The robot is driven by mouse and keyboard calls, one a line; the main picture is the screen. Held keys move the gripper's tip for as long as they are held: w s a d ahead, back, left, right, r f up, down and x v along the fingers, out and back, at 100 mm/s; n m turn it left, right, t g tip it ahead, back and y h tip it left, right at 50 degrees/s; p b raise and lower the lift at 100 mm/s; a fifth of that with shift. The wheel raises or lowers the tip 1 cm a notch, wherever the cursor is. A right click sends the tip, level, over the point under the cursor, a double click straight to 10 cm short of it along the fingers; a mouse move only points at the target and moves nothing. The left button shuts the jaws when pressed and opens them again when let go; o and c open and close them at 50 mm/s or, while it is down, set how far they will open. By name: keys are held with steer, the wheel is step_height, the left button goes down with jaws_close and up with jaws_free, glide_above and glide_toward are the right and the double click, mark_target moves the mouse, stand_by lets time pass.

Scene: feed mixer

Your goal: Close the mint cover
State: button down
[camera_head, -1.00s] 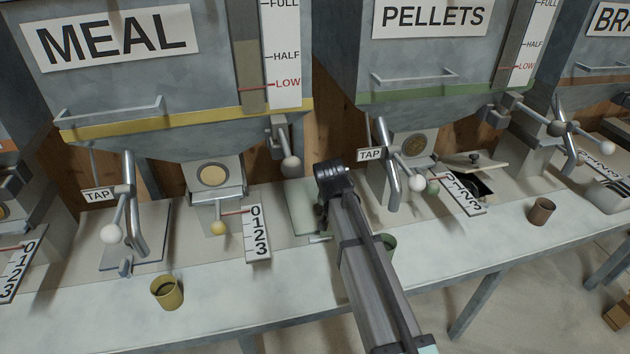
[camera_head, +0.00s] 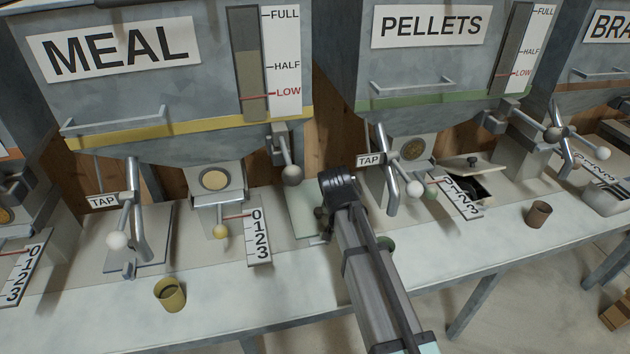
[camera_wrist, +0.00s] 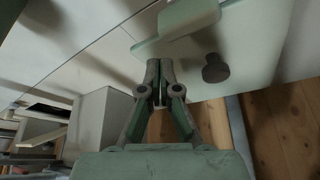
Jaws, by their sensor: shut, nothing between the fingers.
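The mint cover (camera_head: 303,208) is a pale green plate on the bench between the MEAL and PELLETS stations. It also shows at the top of the wrist view (camera_wrist: 268,62), with a dark round knob (camera_wrist: 215,68) and a pale green block (camera_wrist: 190,17) on it. My gripper (camera_wrist: 159,66) is shut and empty. Its fingertips are by the cover's near edge, left of the knob; I cannot tell whether they touch it. In the head view my arm hides the fingers and part of the cover. I cannot tell how far the cover is closed.
A lever with a grey ball (camera_head: 292,174) hangs just above the cover. The 0-1-2-3 scale (camera_head: 258,238) stands to its left and the PELLETS tap (camera_head: 390,175) to its right. A yellow cup (camera_head: 170,294) and a brown cup (camera_head: 538,214) stand on the bench.

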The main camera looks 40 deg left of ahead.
steer(key=shift+s+d+r+p, duration=0.45)
steer(key=shift+s+d+r, duration=0.15)
steer(key=shift+d, duration=0.2)
steer(key=shift+s+d+r+p, duration=0.45)
steer(key=shift+d+r, duration=0.15)
steer(key=shift+d, duration=0.15)
